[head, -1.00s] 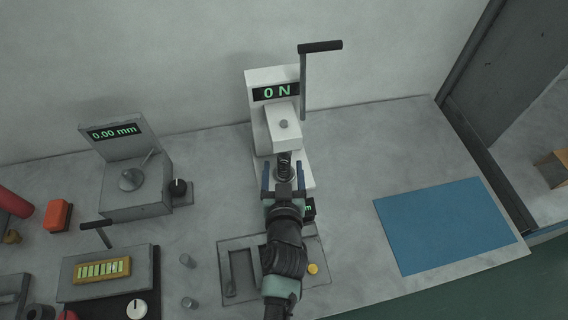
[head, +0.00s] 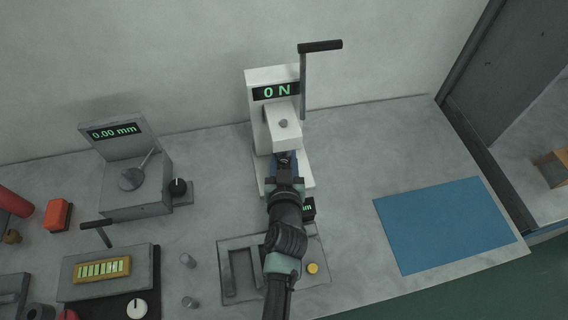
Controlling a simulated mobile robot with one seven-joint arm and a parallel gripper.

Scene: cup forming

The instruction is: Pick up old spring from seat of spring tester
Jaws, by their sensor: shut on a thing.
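The white spring tester (head: 259,132) stands at the back middle of the bench, and its display reads 0 N. Its long lever with a black grip (head: 320,46) points up on the right. My gripper (head: 285,160) reaches in from the front, at the seat under the tester's head (head: 283,125). It is shut on the old spring, at the seat. The spring is mostly hidden by my fingers and hand, so I cannot tell whether it still touches the seat.
A grey gauge (head: 135,190) reading 0.00 mm stands to the left. A blue mat (head: 443,225) lies bare on the right. The bench between tester and mat is clear.

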